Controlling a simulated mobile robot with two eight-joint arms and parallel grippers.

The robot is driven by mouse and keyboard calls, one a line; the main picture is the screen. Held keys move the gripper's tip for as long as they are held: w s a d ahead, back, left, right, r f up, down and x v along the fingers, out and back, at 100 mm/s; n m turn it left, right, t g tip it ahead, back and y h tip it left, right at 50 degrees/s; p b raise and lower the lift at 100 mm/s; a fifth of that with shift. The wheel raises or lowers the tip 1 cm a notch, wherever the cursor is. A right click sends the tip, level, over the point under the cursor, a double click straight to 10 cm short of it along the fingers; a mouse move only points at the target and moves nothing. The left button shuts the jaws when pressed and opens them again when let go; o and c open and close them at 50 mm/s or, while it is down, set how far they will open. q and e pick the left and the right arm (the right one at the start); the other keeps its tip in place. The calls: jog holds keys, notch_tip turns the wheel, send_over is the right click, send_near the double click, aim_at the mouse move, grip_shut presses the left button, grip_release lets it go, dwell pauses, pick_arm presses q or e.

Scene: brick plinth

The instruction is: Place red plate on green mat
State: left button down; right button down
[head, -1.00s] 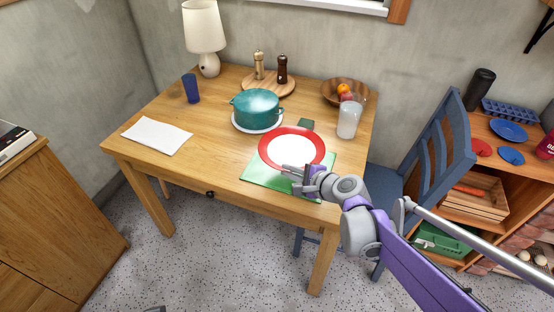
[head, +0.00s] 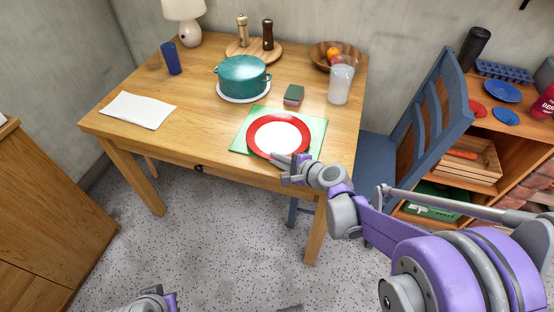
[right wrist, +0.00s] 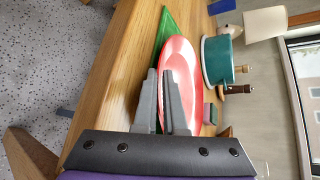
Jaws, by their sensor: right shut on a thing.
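The red plate (head: 278,136) has a white centre and lies over the green mat (head: 317,129), within the mat's outline except close to the front edge. In the right wrist view the plate (right wrist: 180,75) is seen nearly edge-on beside the green mat (right wrist: 164,32). I cannot tell whether the whole plate touches the mat. My right gripper (head: 292,166) is shut on the plate's near rim; its two fingers (right wrist: 163,103) pinch it in the right wrist view. Part of my left arm shows at the bottom edge of the head view, its jaws out of sight.
A sponge (head: 293,95) lies just behind the mat. A teal pot (head: 243,75) on a white plate, a cloudy glass (head: 340,84) and a wooden bowl (head: 322,58) stand farther back. A white napkin (head: 138,110) lies left. A blue chair (head: 432,120) stands right of the table.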

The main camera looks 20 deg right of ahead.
jog(key=shift+r, duration=0.1)
jog(key=c, duration=1.3)
grip_release()
